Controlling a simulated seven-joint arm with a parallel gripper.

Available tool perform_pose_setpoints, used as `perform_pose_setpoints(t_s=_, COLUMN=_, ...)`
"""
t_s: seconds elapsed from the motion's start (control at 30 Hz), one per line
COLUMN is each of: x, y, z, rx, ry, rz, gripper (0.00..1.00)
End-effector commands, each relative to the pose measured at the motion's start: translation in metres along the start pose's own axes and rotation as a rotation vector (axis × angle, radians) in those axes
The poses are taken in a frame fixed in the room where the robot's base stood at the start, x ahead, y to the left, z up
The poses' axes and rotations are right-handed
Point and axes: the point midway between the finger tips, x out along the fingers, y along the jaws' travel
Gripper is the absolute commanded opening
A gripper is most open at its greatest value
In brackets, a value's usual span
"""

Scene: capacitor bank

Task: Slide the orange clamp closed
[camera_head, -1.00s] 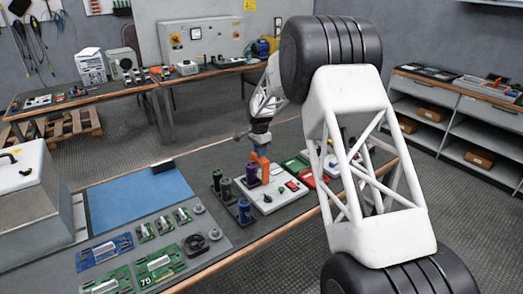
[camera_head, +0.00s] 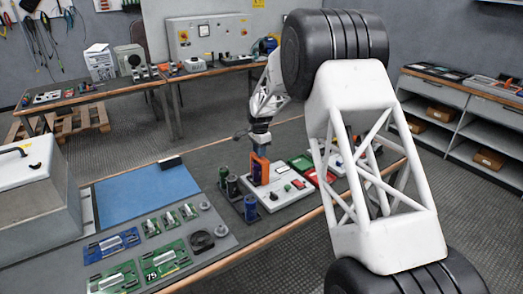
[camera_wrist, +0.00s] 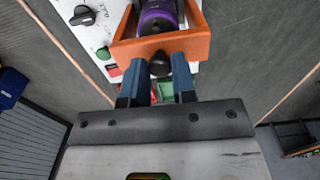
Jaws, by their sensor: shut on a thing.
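The orange clamp (camera_head: 261,169) stands on the white panel (camera_head: 285,188); its near wall and side arms also show in the wrist view (camera_wrist: 190,46). A purple capacitor (camera_wrist: 155,18) sits between the clamp's side arms, close to its near wall. A dark round knob (camera_wrist: 160,65) sticks out from the clamp's near side. My gripper (camera_wrist: 157,64) has its blue fingers on either side of the knob, shut on it. In the head view, my gripper (camera_head: 260,150) reaches down to the clamp from above, and the clamp largely hides the purple capacitor.
The panel carries a black rotary switch (camera_wrist: 83,15) and buttons. Green and red trays (camera_head: 303,165) lie to its right. Circuit boards (camera_head: 165,258) and a bare blue mat (camera_head: 148,188) lie to the left.

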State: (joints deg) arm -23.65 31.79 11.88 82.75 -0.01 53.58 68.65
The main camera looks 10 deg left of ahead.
Motion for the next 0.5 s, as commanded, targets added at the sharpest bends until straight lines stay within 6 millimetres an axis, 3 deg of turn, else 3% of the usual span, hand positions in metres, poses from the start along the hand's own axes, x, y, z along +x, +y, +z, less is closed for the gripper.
perform_pose_setpoints(t_s=0.5, x=0.0, y=0.0, z=0.013, rx=-0.001, ry=-0.001, rz=0.001, gripper=0.0)
